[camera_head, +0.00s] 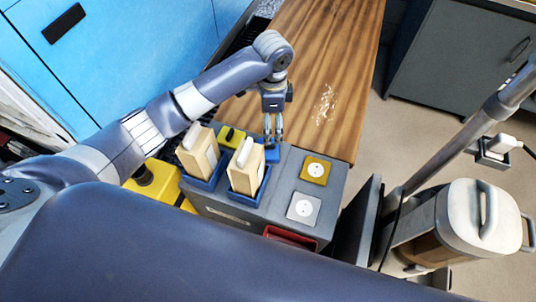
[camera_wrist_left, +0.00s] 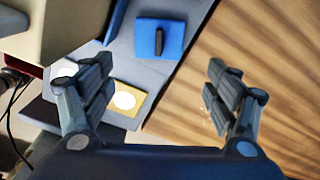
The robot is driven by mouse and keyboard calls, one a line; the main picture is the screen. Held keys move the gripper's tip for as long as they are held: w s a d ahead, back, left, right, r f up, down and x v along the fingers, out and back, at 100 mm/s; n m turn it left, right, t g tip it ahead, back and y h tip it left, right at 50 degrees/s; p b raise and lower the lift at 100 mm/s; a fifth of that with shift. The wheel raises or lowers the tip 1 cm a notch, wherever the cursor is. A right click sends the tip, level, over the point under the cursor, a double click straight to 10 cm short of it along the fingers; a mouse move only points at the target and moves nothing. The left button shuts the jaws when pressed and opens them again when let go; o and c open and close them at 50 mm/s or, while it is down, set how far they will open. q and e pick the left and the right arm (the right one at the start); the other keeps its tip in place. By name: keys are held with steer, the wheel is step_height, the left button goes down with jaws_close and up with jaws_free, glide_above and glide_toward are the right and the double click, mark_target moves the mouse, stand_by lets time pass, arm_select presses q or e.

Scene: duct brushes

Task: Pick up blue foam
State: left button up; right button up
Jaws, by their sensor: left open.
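The blue foam, a flat blue square with a black grip on top (camera_wrist_left: 175,42), lies on the grey top of the cart in the left wrist view. In the head view a bit of blue (camera_head: 274,156) shows just under my left gripper, which mostly hides it. My left gripper (camera_head: 273,140) points down above the cart's back edge. In the left wrist view its two fingers (camera_wrist_left: 160,64) are spread wide with nothing between them, and the foam appears beyond them, toward the top. My right gripper is not in view.
Two cream blocks (camera_head: 245,172) stand in blue holders beside my gripper. A yellow foam with a black grip (camera_head: 231,137) sits behind them. Yellow (camera_head: 315,170) and grey (camera_head: 303,209) plates with white discs lie right on the cart (camera_head: 283,190). A wooden surface (camera_head: 325,60) with pale crumbs extends behind.

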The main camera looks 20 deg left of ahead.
arm_select(q)
glide_above(268, 148)
steer(key=w, duration=0.1)
steer(key=f, duration=0.6)
steer(key=shift+w+d+f, duration=0.1)
steer(key=shift+d, duration=0.2)
steer(key=shift+s+a+f, duration=0.1)
steer(key=shift+f, duration=1.2)
steer(key=shift+s+a+f, duration=0.1)
steer(key=shift+f, duration=1.2)
steer(key=c, duration=0.8)
